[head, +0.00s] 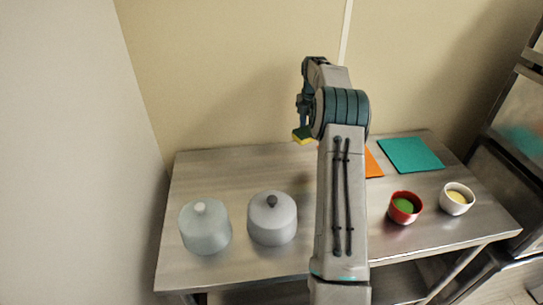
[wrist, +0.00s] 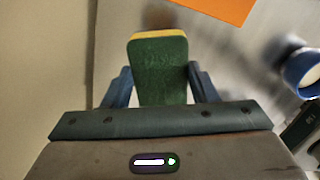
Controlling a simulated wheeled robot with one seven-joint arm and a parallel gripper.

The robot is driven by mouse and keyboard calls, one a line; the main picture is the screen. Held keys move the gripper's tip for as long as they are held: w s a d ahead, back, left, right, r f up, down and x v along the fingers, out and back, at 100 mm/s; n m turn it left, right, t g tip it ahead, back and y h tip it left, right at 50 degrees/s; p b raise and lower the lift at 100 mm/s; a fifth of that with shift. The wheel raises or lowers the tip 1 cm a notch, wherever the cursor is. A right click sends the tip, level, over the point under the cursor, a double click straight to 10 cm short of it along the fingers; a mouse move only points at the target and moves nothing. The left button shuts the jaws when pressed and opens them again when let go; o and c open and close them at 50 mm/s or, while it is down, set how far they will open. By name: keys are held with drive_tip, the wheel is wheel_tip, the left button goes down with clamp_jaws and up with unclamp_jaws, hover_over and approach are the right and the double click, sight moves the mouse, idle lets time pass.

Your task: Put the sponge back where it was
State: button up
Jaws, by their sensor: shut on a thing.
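The sponge (head: 303,135) is yellow with a dark green side and hangs in the air above the back of the steel table. My gripper (wrist: 160,88) is shut on the sponge (wrist: 160,68), whose green face fills the space between the two fingers in the wrist view. In the head view my gripper (head: 302,122) points down, and the sponge is apart from the table top. My arm hides the middle of the table.
On the steel table (head: 240,172) stand two lidded domes, one pale (head: 205,230) and one grey (head: 272,220), at the left. An orange mat (head: 373,164), a teal mat (head: 411,155), a red bowl (head: 403,217) and a white bowl (head: 467,204) are at the right. The back left is clear.

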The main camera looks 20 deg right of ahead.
drive_tip(key=a+f, duration=0.2)
drive_tip(key=a, duration=0.1)
drive_tip(key=w+a+f+p, duration=0.1)
drive_tip(key=a, duration=0.3)
drive_tip(key=a+f+p, duration=0.1)
drive_tip(key=a+f, duration=0.1)
drive_tip(key=a, duration=0.1)
drive_tip(key=shift+w+a+f, duration=0.15)
drive_tip(key=shift+a+f, duration=0.2)
drive_tip(key=shift+a, duration=0.05)
drive_tip(key=shift+a+f+p, duration=0.2)
drive_tip(key=shift+f+p, duration=0.7)
drive_tip(key=shift+f, duration=1.45)
drive_tip(key=o, duration=0.9)
drive_tip(key=shift+r, duration=0.1)
